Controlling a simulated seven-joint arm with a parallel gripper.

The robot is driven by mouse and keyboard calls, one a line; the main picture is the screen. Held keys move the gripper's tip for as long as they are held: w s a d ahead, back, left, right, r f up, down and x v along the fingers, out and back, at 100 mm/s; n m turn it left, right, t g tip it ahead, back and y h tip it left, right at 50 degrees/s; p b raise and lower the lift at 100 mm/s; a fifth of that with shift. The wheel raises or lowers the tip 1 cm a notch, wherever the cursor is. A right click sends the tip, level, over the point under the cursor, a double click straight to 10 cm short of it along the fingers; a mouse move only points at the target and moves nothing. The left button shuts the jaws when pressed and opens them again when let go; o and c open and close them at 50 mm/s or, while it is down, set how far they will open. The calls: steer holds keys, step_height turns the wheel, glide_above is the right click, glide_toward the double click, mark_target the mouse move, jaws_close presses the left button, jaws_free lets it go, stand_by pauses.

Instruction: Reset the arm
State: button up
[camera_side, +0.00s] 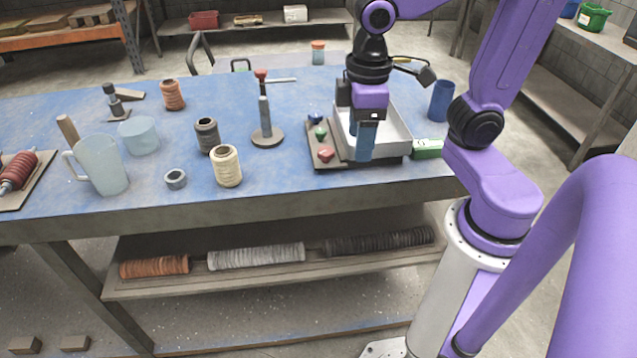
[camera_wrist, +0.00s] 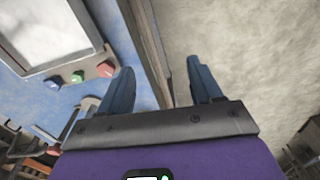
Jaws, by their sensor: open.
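My gripper (camera_side: 366,157) hangs from the purple arm and points down, in front of the white tray near the table's front edge in the side view. In the wrist view its two blue fingers (camera_wrist: 158,62) are spread apart with nothing between them. Below them show the table's edge and the floor beyond. The white tray (camera_side: 393,145) sits on the blue table, partly hidden behind the gripper. It also shows at the upper left of the wrist view (camera_wrist: 98,40).
A board with blue, green and red knobs (camera_side: 325,156) adjoins the tray. A blue cup (camera_side: 441,101) stands to the right. A stand with a red top (camera_side: 266,130), spools (camera_side: 226,166) and a glass jug (camera_side: 98,166) stand to the left. Bare blue table lies between them.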

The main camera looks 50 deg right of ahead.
steer(key=s+f+n, duration=0.3)
steer(key=s+n, duration=0.1)
steer(key=s, duration=0.5)
steer(key=shift+n, duration=0.3)
steer(key=shift+w, duration=0.1)
steer(key=o, duration=0.7)
steer(key=shift+w, duration=0.1)
steer(key=shift+c, duration=0.2)
steer(key=w+d+r+m, duration=1)
steer(key=w, duration=0.1)
steer(key=s+d+r+m, duration=0.3)
steer(key=d+r+m, duration=0.3)
steer(key=d, duration=0.2)
steer(key=s+d+r+m, duration=0.3)
steer(key=d+r+m, duration=0.2)
steer(key=d+m, duration=0.15)
step_height(320, 180, down, 9)
steer(key=shift+w+d+n, duration=0.15)
steer(key=shift+d+n, duration=0.1)
steer(key=shift+n, duration=0.2)
